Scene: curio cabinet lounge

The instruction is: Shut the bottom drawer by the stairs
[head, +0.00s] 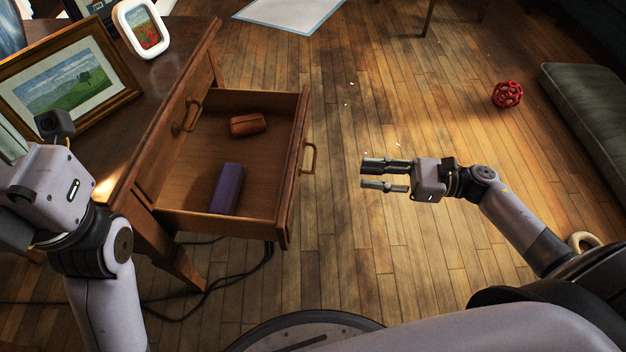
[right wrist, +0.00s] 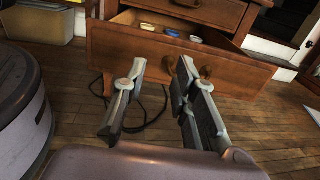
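The wooden drawer (head: 287,185) in the head view is pulled well out, with a brass handle (head: 308,157) on its front. It holds a brown pouch (head: 248,124) and a purple case (head: 227,188). My right gripper (head: 364,174) is open and empty, to the right of the handle and apart from it. In the right wrist view its fingers (right wrist: 158,76) are spread before an open drawer front (right wrist: 150,58). Small yellow, blue and pale items show inside there; I cannot match them to the head view. My left gripper's fingers are not clear at the left edge.
Framed pictures (head: 68,85) stand on the tabletop. Dark cables (head: 240,273) lie on the floor below the drawer. A red ball (head: 507,94) lies at the right, near a grey-green cushion (head: 585,125). The floor right of the drawer is mostly clear.

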